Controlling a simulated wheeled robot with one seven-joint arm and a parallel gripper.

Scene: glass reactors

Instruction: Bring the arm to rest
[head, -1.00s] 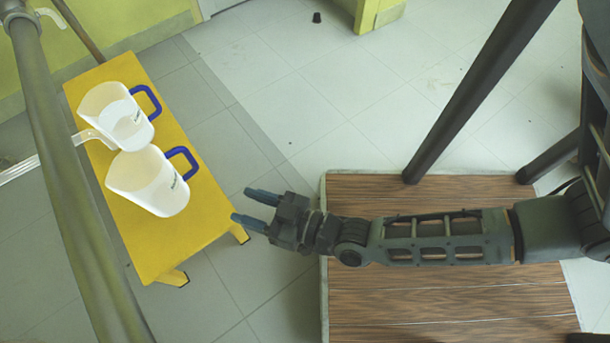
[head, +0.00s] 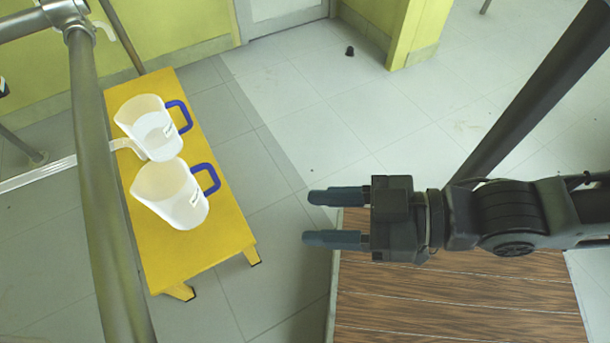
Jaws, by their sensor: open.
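My gripper (head: 322,217) is open and empty, its two blue-grey fingers pointing left. It is in the air in the middle of the head view, over the left edge of a brown wood-grain surface. Two white jugs with blue handles stand on a yellow bench to its left. The far jug (head: 143,112) and the near jug (head: 165,190) are well apart from my fingers.
The yellow bench (head: 205,245) stands at the left on a grey tiled floor. A metal frame pole (head: 95,170) runs down in front of it. The wood-grain surface (head: 450,300) lies below my arm. A dark sloping bar (head: 530,95) is at the upper right.

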